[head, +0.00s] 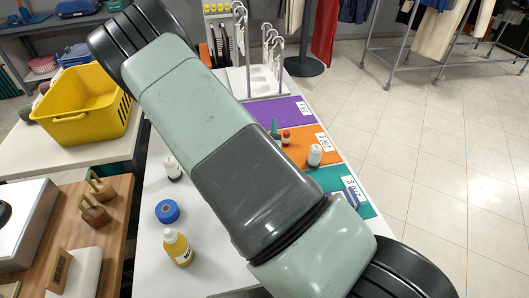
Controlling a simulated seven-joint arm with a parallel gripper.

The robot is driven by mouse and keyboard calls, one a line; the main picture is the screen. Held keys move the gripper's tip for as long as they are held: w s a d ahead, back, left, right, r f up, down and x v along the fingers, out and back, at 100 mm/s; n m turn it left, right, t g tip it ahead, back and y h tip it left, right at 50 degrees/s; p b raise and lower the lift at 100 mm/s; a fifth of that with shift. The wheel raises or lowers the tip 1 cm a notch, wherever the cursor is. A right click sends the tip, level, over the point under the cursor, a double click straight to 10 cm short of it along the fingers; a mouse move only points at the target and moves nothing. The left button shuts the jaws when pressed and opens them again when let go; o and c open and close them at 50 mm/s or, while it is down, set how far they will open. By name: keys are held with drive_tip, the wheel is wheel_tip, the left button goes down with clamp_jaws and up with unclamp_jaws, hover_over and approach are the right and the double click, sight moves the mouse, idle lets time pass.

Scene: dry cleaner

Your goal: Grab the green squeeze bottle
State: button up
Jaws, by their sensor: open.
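A slim green object (274,128), likely the green squeeze bottle, stands upright on the table by the border of the purple mat and the orange mat. It is small in the view, and my arm passes close to its left and front. Its lower part is hard to make out. My arm crosses the picture from the upper left to the lower right and hides the middle of the table. My gripper is not in view.
Close by stand a red-capped bottle (286,138) and a white bottle (314,155). A yellow bottle (177,248), blue tape roll (167,211) and another white bottle (173,168) stand left of my arm. White racks (270,50) stand behind. A yellow basket (82,118) is at left.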

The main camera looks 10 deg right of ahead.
drive_tip(key=shift+w+d+f, duration=0.25)
drive_tip(key=shift+w+f, duration=0.55)
drive_tip(key=shift+f, duration=0.2)
drive_tip(key=shift+w+d+f, duration=0.25)
drive_tip(key=shift+w+f, duration=0.55)
drive_tip(key=shift+f, duration=0.25)
drive_tip(key=shift+w+d+f, duration=0.25)
drive_tip(key=shift+w+f, duration=0.55)
drive_tip(key=shift+f, duration=0.2)
clamp_jaws()
